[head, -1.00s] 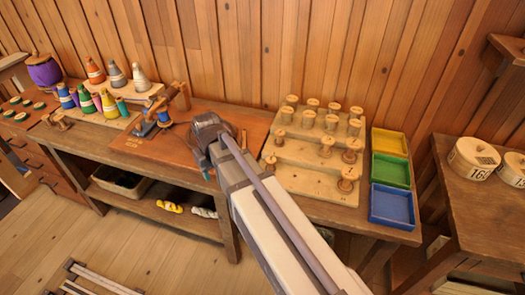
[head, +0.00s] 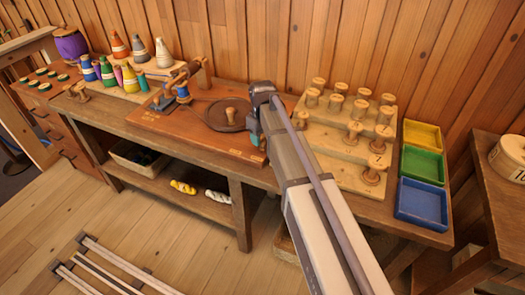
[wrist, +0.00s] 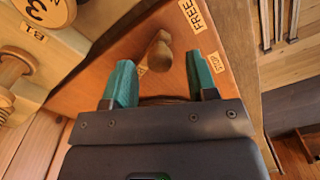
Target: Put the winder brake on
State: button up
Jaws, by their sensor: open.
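The winder (head: 182,92) stands on a red-brown board (head: 160,122) on the bench, with a dark round wheel (head: 215,122) bearing an upright wooden knob to its right. My gripper (head: 256,140) is over the board's right end, right of the wheel. In the wrist view my gripper (wrist: 162,82) is open, its two teal fingers apart. A wooden handle with a rounded end (wrist: 158,50) shows beyond and between the fingertips, apart from them. A FREE label (wrist: 193,15) lies near it; another label (wrist: 217,62) is too small to read. I cannot tell whether this handle is the brake.
A stepped wooden rack (head: 335,145) with several spools stands close right of my gripper. Yellow, green and blue trays (head: 421,200) lie beyond it. Coloured cones (head: 120,48) stand at the left. A plank wall rises behind the bench.

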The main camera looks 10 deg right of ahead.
jog(key=shift+f, duration=0.85)
jog(key=shift+r, duration=0.1)
grip_shut()
